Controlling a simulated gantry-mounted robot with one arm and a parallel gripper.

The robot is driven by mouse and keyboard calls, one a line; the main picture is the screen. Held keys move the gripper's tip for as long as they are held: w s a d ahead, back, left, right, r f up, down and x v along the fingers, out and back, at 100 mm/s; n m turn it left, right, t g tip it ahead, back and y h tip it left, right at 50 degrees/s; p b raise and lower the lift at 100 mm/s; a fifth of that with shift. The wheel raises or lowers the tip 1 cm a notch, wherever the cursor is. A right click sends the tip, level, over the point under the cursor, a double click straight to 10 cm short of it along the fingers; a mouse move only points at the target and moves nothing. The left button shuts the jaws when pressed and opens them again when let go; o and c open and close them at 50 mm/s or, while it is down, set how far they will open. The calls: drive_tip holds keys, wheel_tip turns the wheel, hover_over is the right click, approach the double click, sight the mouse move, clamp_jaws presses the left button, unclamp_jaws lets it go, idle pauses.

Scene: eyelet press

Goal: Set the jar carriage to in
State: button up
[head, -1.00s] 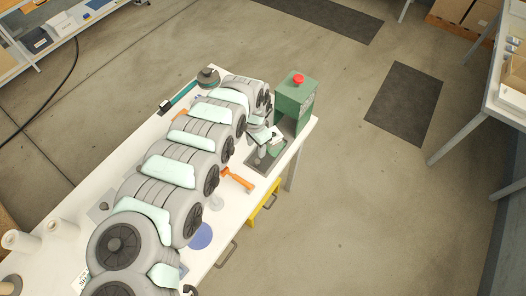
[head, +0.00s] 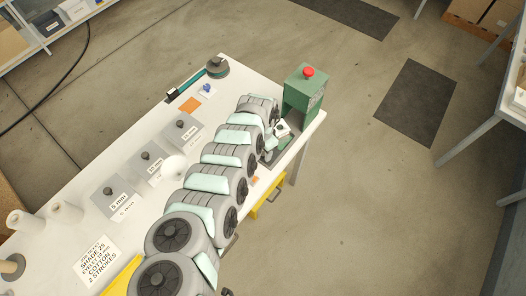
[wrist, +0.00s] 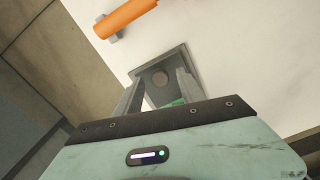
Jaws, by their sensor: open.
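The green press (head: 303,98) with a red button (head: 308,72) stands at the far right end of the white table. A grey base plate (head: 290,150) lies in front of it, partly covered by my arm. In the head view my gripper (head: 271,148) is low in front of the press, mostly hidden. I cannot tell for certain which part is the jar carriage.
An orange handle (wrist: 125,18) lies beside the plate in the wrist view. Several grey plates with black knobs, one (head: 183,128) near the middle, stand left of my arm. A white sign (head: 97,260) lies near left.

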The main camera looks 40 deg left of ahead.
drive_tip(key=shift+f, duration=0.25)
clamp_jaws()
idle(0.4)
idle(0.9)
